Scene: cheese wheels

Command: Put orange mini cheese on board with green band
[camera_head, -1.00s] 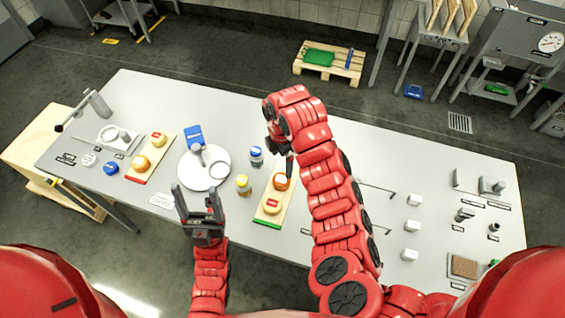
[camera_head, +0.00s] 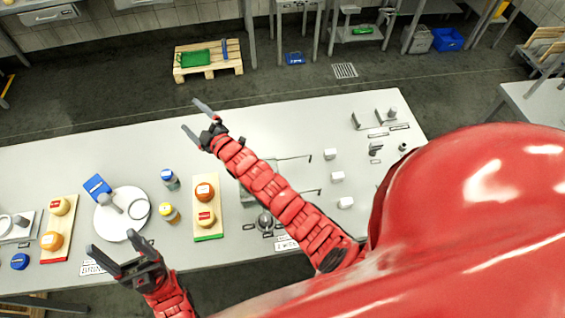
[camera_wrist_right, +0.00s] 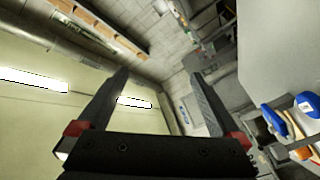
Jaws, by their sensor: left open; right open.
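The board with the green band (camera_head: 208,238) lies on the table. My right gripper (camera_head: 191,116) is open and empty above the table's far edge, beyond the green-band board. Its empty fingers show in the right wrist view (camera_wrist_right: 160,74). My left gripper (camera_head: 115,245) is open and empty near the table's front edge, between the boards.
A round white board (camera_head: 112,222) with a blue-handled tool (camera_head: 97,187) stands between the boards. Blue-lidded (camera_head: 170,179) and yellow-lidded (camera_head: 169,213) jars stand left of the green-band board. Several white blocks (camera_head: 338,177) and metal fixtures are on the right.

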